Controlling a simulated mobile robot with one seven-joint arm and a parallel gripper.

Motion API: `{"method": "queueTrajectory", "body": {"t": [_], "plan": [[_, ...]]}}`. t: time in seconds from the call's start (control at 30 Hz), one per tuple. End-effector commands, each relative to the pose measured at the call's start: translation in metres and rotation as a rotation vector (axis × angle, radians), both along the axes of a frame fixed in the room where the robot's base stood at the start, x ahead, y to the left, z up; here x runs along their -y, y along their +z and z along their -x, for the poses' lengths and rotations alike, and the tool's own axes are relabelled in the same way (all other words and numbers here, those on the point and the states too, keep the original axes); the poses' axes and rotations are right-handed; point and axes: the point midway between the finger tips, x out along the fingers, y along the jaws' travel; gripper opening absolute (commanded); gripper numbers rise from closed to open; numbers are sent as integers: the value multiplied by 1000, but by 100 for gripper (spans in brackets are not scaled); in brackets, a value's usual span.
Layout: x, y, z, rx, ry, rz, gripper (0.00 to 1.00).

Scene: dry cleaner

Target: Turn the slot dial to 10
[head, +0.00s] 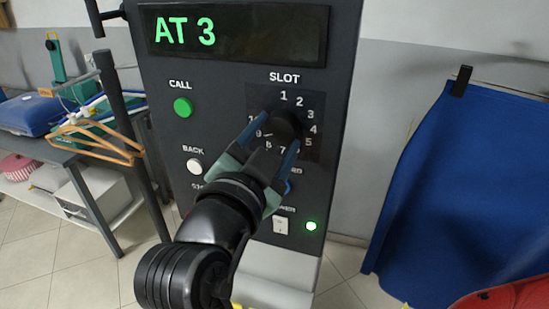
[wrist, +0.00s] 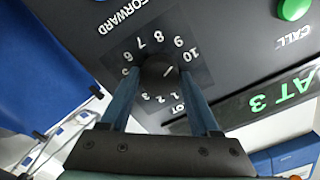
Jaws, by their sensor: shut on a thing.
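The black slot dial (head: 287,124) is on the dark control panel, inside a ring of white numbers under the word SLOT. My gripper (head: 280,132) is shut on the dial, one finger on each side. In the wrist view, the dial (wrist: 158,70) sits between the two blue fingers of my gripper (wrist: 160,76). A short white pointer line shows on the dial, on the side of 9 and 10; its exact number is hard to tell. The display (head: 235,35) reads AT 3. My fingers and wrist cover part of the number ring in the head view.
A rail with orange hangers (head: 98,140) stands to the left. A blue garment (head: 455,190) hangs to the right.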

Motion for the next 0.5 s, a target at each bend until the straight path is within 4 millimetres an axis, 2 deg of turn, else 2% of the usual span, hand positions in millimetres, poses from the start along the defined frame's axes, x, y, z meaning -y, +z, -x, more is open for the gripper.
{"method": "queueTrajectory", "body": {"t": [0.03, 0.5], "plan": [[-1, -5, 0, 16, 1, -43, 7], [-1, -2, 0, 106, 0, -336, 7]]}}
